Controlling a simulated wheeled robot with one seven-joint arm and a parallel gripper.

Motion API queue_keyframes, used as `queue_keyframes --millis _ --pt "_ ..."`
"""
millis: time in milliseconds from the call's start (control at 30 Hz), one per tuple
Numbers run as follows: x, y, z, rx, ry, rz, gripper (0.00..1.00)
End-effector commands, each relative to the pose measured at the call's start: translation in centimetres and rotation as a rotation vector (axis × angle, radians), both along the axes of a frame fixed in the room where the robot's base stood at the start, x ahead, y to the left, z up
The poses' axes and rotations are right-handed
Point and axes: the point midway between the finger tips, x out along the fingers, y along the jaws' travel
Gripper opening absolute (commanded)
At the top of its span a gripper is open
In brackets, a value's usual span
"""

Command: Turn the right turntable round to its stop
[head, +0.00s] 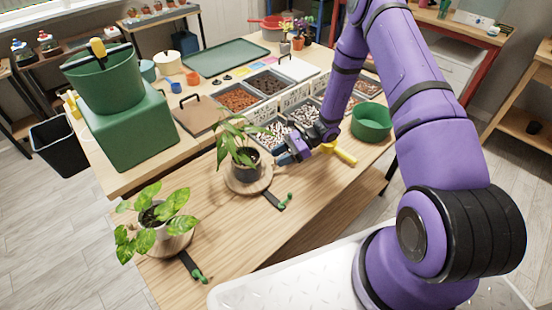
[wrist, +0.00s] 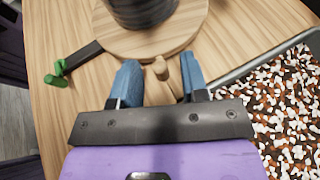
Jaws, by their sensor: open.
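The right turntable (head: 240,188) is a round wooden disc carrying a dark pot with a leafy plant (head: 238,145). In the wrist view its disc (wrist: 115,38) fills the top middle, under the dark pot (wrist: 143,10). A small wooden peg (wrist: 160,68) stands at its near rim, between the blue fingers. My gripper (head: 281,158) is open at the disc's right side in the head view; its fingers also show in the wrist view (wrist: 161,78). Finger contact with the peg cannot be told. A dark bar with a green end (head: 277,201) lies beside the disc, also in the wrist view (wrist: 82,57).
The left turntable (head: 178,247) bears another potted plant, with a similar green-ended bar (head: 192,267) beside it. Trays of pebbles (head: 275,137) lie close beside my gripper. A green bowl (head: 371,121) and yellow tool (head: 340,154) are farther right. The front table strip is mostly clear.

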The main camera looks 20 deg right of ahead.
Motion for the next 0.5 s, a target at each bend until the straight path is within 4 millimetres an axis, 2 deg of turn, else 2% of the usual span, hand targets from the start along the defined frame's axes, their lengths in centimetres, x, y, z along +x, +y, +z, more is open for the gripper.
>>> queue_keyframes --millis 200,500 --pt "0.0 1.5 -0.6 0.0 -0.001 0.0 0.41" --pt "0.0 1.6 -0.6 0.0 -0.002 0.001 0.41"
